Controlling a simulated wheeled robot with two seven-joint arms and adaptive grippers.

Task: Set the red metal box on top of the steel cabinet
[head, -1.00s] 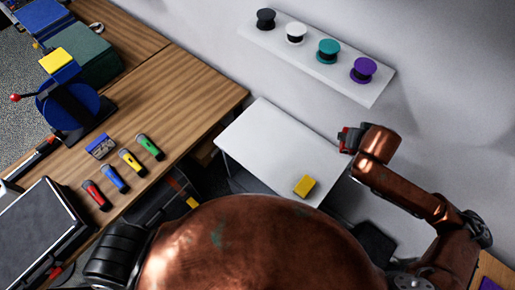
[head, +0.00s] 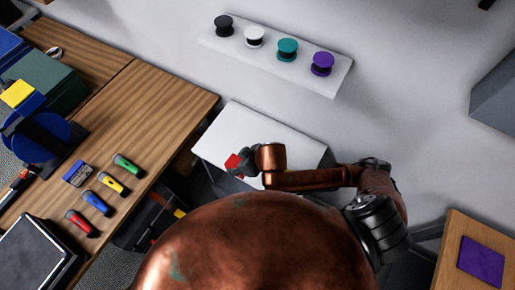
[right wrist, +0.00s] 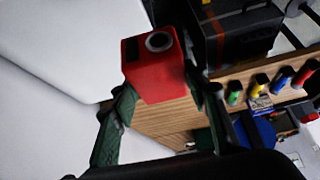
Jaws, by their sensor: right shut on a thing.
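The red metal box (head: 233,162) is in my right gripper (head: 240,164), above the pale flat top of the steel cabinet (head: 285,125) in the head view. In the right wrist view the red box (right wrist: 155,78) sits between the two dark green fingers of the right gripper (right wrist: 162,100), with a round dark opening in a pale ring on it. I cannot tell how high the box is above the cabinet. My arm hides part of the cabinet top. My left gripper is not in view.
A wall shelf (head: 330,80) with several spools is behind the cabinet. A wooden bench (head: 150,105) at left carries several coloured tools and a blue reel (head: 38,135). A black case (head: 150,215) is below. A wooden table (head: 450,265) with a purple mat (head: 481,262) is at right.

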